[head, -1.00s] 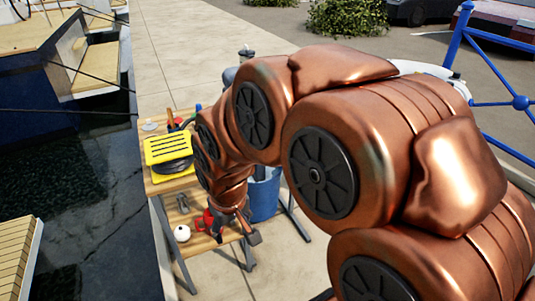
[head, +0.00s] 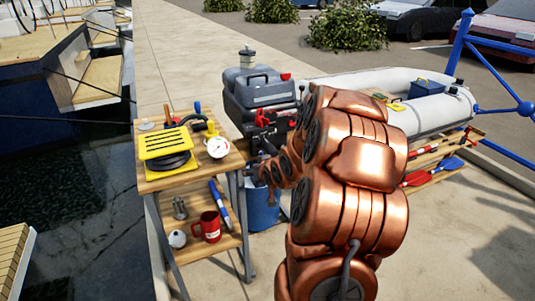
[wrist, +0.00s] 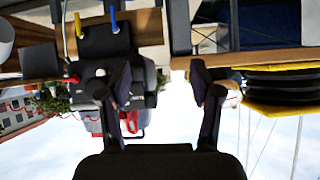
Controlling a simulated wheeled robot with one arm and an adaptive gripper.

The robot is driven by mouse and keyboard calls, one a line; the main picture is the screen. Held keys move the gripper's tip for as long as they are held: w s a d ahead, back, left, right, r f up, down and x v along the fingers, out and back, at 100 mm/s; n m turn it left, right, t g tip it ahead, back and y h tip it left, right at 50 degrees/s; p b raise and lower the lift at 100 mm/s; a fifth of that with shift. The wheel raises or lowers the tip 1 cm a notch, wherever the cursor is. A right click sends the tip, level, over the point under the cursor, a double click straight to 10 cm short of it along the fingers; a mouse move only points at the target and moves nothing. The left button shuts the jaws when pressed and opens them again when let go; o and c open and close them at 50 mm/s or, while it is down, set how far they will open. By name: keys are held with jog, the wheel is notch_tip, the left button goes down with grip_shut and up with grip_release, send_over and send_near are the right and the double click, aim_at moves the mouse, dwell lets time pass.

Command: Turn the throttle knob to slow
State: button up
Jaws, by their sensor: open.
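A dark grey outboard motor (head: 258,92) stands behind the workbench in the head view. A small red knob (head: 285,76) shows on its upper right, and a red part (head: 264,118) sits lower on its front. I cannot tell which is the throttle knob, and no slow mark is readable. The wrist view is upside down; the motor (wrist: 150,88) shows there beyond the left finger, with a red part (wrist: 130,121) below. My gripper (wrist: 161,73) is open and empty, apart from the motor. In the head view my gripper's end is small and dark near the bench's right edge.
A wooden workbench (head: 235,160) holds a yellow slotted box (head: 166,143) and a white gauge (head: 218,147). A red mug (head: 209,227) stands on its lower shelf. A blue bucket (head: 262,210) is beside it. A grey inflatable boat (head: 400,112) lies at the right.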

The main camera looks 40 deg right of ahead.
aim_at(268, 147)
jog(key=d+t+b, duration=0.1)
jog(key=d+t, duration=0.1)
jog(key=d, duration=0.1)
jog(key=d+m+t+h+b, duration=0.1)
jog(key=d+t, duration=0.1)
jog(key=d, duration=0.1)
jog(key=s+d+r+t+h+b, duration=0.1)
jog(key=d+t, duration=0.1)
jog(key=d, duration=0.1)
jog(key=shift+m, duration=0.4)
jog(key=shift+w+d, duration=0.1)
jog(key=shift+w, duration=0.2)
jog(key=shift+x, duration=3.5)
jog(key=c, duration=1.1)
